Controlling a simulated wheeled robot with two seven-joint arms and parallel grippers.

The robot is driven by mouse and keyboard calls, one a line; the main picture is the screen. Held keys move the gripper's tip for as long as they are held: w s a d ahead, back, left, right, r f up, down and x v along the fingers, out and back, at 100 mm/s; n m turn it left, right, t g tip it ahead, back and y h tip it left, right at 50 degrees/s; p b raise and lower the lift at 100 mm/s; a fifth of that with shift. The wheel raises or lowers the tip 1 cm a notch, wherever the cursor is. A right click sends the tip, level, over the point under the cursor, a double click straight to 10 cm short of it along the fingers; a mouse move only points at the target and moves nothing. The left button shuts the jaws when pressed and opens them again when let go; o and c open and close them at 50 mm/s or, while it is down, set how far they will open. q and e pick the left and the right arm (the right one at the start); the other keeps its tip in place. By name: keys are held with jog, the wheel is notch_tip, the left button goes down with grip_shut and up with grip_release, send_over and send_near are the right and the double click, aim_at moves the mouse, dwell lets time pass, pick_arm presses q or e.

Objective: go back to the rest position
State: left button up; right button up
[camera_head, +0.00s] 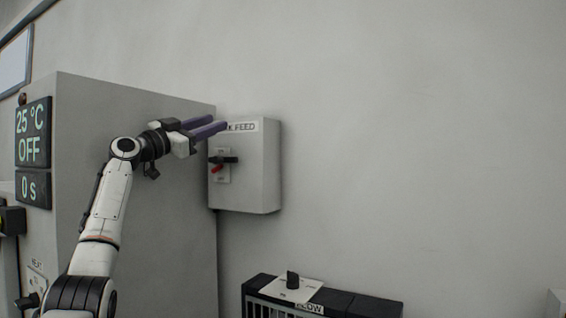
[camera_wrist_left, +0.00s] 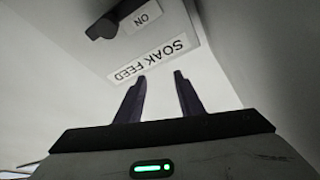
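My left gripper (camera_head: 216,124) is raised in front of the top left of the grey wall box labelled FEED (camera_head: 258,170). Its two purple fingers are apart with nothing between them. In the left wrist view the open fingers (camera_wrist_left: 160,90) point toward the box's SOAK FEED label (camera_wrist_left: 152,58), with clear space between them. The box's black lever (camera_head: 226,160), with a red part below it, sits under the fingers and apart from them. The lever also shows in the left wrist view (camera_wrist_left: 112,20), beside an ON plate. My right gripper is in neither view.
A large grey cabinet (camera_head: 140,200) stands at left, close behind my left arm, with a display panel (camera_head: 33,150) reading 25 °C, OFF and 0 s. A black unit with a knob (camera_head: 292,281) is at bottom middle. The wall at right is bare.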

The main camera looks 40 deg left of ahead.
aim_at(217, 161)
pick_arm(q)
jog(key=shift+f, duration=0.15)
jog(key=shift+h, duration=0.3)
jog(key=f+b, duration=0.1)
jog(key=f, duration=0.2)
jog(key=f+b, duration=0.2)
jog(key=f, duration=0.1)
jog(key=d+f+b, duration=0.1)
jog(key=f, duration=0.2)
jog(key=shift+w+f+b, duration=0.3)
jog(key=shift+f, duration=0.05)
jog(key=shift+s+d, duration=0.1)
jog(key=shift+d, duration=0.15)
